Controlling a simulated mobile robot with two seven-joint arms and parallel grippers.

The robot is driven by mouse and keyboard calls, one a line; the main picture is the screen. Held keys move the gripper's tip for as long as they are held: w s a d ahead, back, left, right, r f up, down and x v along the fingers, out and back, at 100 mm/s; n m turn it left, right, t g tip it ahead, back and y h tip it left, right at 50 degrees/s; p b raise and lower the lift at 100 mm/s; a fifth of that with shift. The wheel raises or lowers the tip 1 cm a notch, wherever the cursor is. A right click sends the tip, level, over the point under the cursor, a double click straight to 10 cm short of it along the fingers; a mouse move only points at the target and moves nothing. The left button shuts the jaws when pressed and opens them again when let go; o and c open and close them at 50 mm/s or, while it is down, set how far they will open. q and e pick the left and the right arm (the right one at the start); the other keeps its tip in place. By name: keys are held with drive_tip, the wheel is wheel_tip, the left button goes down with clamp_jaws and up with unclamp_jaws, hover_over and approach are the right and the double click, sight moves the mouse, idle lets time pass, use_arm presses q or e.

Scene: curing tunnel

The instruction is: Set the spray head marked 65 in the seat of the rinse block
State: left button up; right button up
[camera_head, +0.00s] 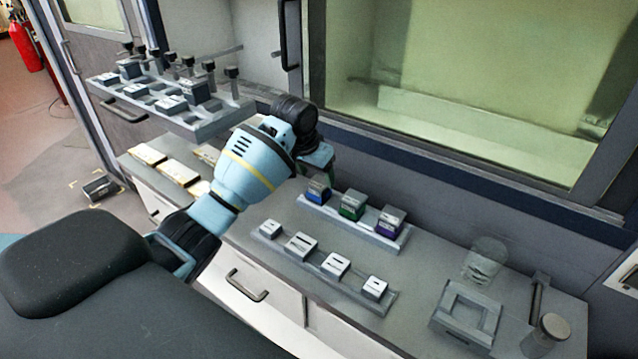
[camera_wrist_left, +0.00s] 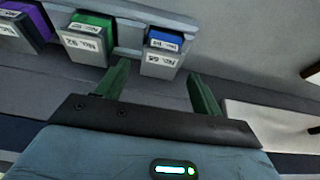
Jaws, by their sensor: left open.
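Three coloured blocks, blue (camera_head: 318,189), green (camera_head: 352,206) and purple (camera_head: 390,222), stand in a row on a grey rack (camera_head: 372,238). In the left wrist view the blue block (camera_wrist_left: 164,42) has a white label, upside down, that seems to read 65; the green block (camera_wrist_left: 86,35) and purple block (camera_wrist_left: 30,22) have labels I cannot read surely. My left gripper (camera_head: 326,168) is close behind the blue block; in the wrist view its open green fingers (camera_wrist_left: 155,75) point toward that block, with nothing held. A grey square block with a recess (camera_head: 467,312), possibly the rinse block, stands right.
A front strip (camera_head: 318,262) bears several small white-topped blocks. A clear jar (camera_head: 485,260) and a capped round container (camera_head: 546,335) stand at the right. A grey raised rack (camera_head: 190,120) with black-topped posts is at the left. A window wall runs behind the counter.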

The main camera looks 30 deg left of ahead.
sight(319, 182)
use_arm(q)
drive_tip(key=shift+b+x, duration=0.35)
drive_tip(key=shift+x, duration=1.3)
use_arm(e)
drive_tip(key=shift+s+f, duration=0.45)
drive_tip(key=shift+f, duration=0.05)
use_arm(q)
drive_tip(key=shift+c, duration=0.2)
